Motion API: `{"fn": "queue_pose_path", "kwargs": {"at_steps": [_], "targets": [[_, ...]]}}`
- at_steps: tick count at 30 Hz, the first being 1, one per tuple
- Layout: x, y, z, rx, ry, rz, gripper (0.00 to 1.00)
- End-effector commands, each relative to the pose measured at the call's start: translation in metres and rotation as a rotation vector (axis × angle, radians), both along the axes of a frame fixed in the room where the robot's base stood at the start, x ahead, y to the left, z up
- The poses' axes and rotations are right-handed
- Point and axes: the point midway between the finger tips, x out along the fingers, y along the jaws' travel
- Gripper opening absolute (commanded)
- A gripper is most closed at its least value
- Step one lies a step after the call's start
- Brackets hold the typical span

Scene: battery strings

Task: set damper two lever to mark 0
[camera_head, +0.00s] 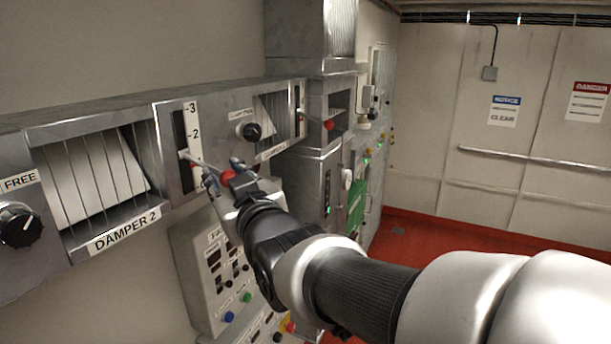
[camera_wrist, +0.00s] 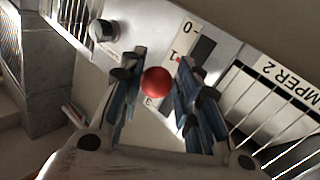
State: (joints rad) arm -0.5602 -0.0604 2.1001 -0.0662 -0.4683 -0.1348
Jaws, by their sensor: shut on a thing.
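The damper two lever is a pale rod (camera_head: 202,164) with a red ball knob (camera_head: 228,177), coming out of a dark vertical slot (camera_head: 180,140) right of the DAMPER 2 label (camera_head: 125,230). In the head view the rod leaves the slot below mark 2 (camera_head: 194,135). My gripper (camera_head: 226,182) is shut on the red knob. In the wrist view the knob (camera_wrist: 157,82) sits between the blue-padded fingers; marks 0 (camera_wrist: 188,28) and 1 (camera_wrist: 176,58) show upside down beyond it. The rod is mostly hidden there, so its exact mark is unclear.
A black FREE knob (camera_head: 20,226) and a slatted damper window (camera_head: 95,180) are left of the slot. Another black knob (camera_head: 249,131) and a second red-knobbed lever (camera_head: 328,125) are to the right. A control box (camera_head: 205,262) with buttons stands below the panel.

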Motion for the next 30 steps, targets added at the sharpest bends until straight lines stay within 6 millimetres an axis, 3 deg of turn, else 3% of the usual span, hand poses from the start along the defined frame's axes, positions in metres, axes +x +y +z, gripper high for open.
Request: {"fn": "queue_pose_path", "kwargs": {"at_steps": [9,20,30], "targets": [[0.001,-0.001,0.002,0.005,-0.001,-0.003,0.0],[0.001,-0.002,0.001,0.011,-0.004,-0.004,0.0],[0.002,0.001,-0.014,0.085,-0.034,-0.005,0.0]]}}
